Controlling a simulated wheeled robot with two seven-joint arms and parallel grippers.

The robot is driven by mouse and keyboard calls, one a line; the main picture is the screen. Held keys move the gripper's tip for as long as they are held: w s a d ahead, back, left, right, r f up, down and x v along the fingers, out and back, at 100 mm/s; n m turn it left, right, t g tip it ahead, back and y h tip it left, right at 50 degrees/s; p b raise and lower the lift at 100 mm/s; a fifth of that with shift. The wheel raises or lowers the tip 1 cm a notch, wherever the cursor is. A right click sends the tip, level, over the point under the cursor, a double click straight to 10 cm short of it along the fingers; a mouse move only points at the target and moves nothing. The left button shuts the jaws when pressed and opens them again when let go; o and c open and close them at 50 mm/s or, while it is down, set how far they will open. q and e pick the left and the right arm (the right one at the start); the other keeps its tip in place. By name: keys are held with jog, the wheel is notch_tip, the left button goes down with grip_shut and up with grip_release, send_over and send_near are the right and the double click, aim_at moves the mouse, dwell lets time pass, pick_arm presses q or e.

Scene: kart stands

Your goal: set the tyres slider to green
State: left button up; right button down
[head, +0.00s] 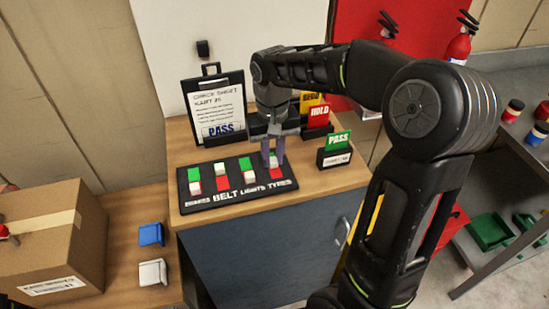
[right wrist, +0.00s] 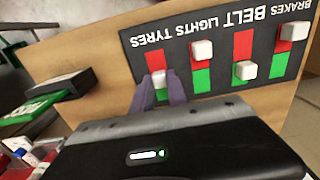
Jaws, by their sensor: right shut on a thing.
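The black slider board (head: 236,198) lies on the wooden cabinet top, with a red and green track for each slider. The tyres slider (right wrist: 158,78) is the rightmost in the head view. Its white knob sits between the fingers of my right gripper (head: 273,158), which is shut on it. Red shows on one side of the knob and a little green on the other; the fingers partly hide it. The brakes and lights knobs are at their red ends, and the belt knob (head: 221,169) is at its green end. My left gripper is out of view.
A clipboard (head: 215,105) with a PASS label stands behind the board. A green PASS card (head: 337,141) in a black holder is to the right, with a red HOLD card (head: 319,116) behind. A cardboard box (head: 60,235) sits at left.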

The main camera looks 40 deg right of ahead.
jog(key=shift+w+d, duration=0.2)
jog(key=shift+w, duration=0.35)
jog(key=shift+w+d, duration=0.2)
jog(key=shift+w, duration=0.3)
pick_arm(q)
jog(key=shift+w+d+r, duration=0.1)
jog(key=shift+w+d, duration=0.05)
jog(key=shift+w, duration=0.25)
pick_arm(e)
jog(key=shift+s+r, duration=0.1)
jog(key=c, duration=1.3)
grip_release()
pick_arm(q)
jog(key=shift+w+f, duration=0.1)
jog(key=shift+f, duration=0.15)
pick_arm(e)
notch_tip(320, 180, up, 8)
jog(key=shift+a+f, duration=0.1)
jog(key=shift+f, duration=0.05)
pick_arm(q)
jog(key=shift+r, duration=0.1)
